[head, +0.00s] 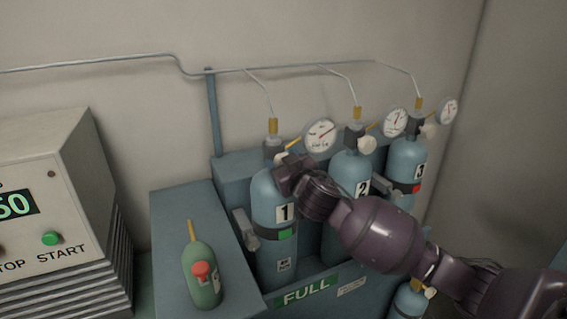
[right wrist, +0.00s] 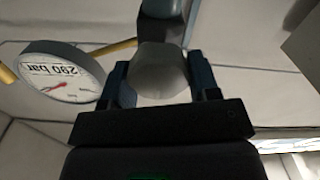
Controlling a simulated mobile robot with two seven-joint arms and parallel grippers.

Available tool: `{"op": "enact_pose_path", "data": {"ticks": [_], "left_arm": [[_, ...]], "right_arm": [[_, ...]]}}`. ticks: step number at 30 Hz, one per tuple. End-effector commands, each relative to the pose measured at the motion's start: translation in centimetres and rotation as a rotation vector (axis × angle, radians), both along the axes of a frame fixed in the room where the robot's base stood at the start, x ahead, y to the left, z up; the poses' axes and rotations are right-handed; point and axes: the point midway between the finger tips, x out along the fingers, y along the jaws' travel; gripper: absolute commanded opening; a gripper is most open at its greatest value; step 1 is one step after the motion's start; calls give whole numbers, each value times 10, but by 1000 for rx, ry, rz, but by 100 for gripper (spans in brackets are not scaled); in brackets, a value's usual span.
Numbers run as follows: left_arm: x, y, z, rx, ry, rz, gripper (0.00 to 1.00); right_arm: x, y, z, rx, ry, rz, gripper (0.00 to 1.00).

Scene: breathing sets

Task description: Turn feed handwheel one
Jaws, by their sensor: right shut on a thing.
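Cylinder one (head: 271,245) is a blue bottle with a "1" label and a green tag, in the rack at the left of three. Its feed handwheel is a pale rounded knob (right wrist: 162,70) at the valve, seen between the fingers in the right wrist view. In the head view only a pale edge of it shows (head: 282,156). My right gripper (head: 284,168) is shut on this handwheel, with one finger on each side in the right wrist view (right wrist: 162,88). My left gripper is not in view.
Gauge one (head: 321,135) is close beside the gripper. Cylinder two (head: 347,180) and cylinder three (head: 407,160) stand to the right, behind my arm. A control box (head: 45,200) is at left.

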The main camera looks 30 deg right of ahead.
Motion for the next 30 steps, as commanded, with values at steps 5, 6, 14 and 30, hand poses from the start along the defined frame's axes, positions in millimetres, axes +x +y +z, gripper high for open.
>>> {"op": "enact_pose_path", "data": {"ticks": [5,6,14,30], "left_arm": [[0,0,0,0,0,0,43],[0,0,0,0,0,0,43],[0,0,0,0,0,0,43],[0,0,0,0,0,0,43]], "right_arm": [[0,0,0,-47,3,0,32],[0,0,0,-64,4,0,32],[0,1,-1,-254,15,0,32],[0,3,-2,-767,45,0,32]]}}
